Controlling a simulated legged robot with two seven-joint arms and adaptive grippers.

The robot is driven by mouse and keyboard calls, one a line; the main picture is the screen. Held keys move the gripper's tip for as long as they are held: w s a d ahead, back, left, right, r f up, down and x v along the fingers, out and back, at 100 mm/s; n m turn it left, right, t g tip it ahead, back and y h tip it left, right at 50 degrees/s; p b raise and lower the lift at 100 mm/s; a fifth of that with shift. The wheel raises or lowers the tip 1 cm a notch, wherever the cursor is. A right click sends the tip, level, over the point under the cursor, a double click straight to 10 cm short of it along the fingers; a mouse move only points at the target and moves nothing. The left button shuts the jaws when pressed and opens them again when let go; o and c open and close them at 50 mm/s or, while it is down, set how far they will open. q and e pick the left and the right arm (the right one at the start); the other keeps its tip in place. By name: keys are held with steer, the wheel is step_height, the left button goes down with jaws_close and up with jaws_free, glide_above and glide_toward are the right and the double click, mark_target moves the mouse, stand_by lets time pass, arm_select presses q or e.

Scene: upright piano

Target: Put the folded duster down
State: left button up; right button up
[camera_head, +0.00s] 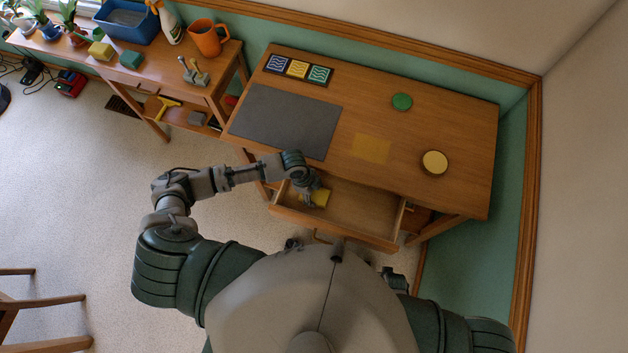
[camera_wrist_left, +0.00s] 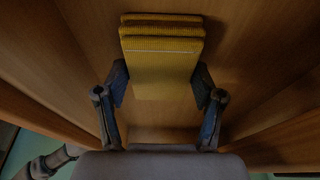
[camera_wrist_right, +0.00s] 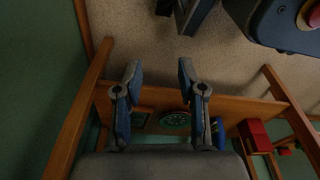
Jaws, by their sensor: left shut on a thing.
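The folded yellow duster (camera_head: 318,197) is inside the open desk drawer (camera_head: 352,207), near its left end. My left gripper (camera_head: 308,186) reaches down into the drawer and is shut on the duster. The left wrist view shows the layered duster (camera_wrist_left: 160,65) between the two fingers (camera_wrist_left: 160,90), with the drawer's wooden floor and walls around it. I cannot tell whether the duster touches the drawer floor. My right gripper (camera_wrist_right: 160,75) has its fingers apart with nothing between them.
The desk top (camera_head: 450,120) holds a grey mat (camera_head: 285,120), a patterned tile tray (camera_head: 298,69), a green disc (camera_head: 402,102) and a round tin (camera_head: 434,162). A flat yellow square (camera_head: 372,148) lies mid-desk. A cluttered side table (camera_head: 170,75) stands left.

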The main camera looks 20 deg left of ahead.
mark_target(314, 193)
arm_select(q)
steer(key=shift+a, duration=0.25)
steer(key=o, duration=0.7)
steer(key=shift+a, duration=0.25)
steer(key=shift+o, duration=0.6)
steer(key=shift+a+f, duration=0.1)
steer(key=shift+a, duration=0.2)
steer(key=shift+d+r, duration=0.25)
steer(key=shift+d, duration=0.05)
steer(key=v, duration=0.3)
steer(key=p+v, duration=0.1)
steer(key=shift+d+r, duration=0.2)
steer(key=shift+r, duration=0.2)
steer(key=p+v, duration=0.1)
steer(key=v, duration=0.6)
arm_select(e)
steer(key=shift+s+d+f, duration=0.1)
steer(key=shift+s+f, duration=1.7)
steer(key=shift+s, duration=0.25)
arm_select(q)
steer(key=shift+a+f, duration=0.1)
steer(key=shift+a, duration=0.25)
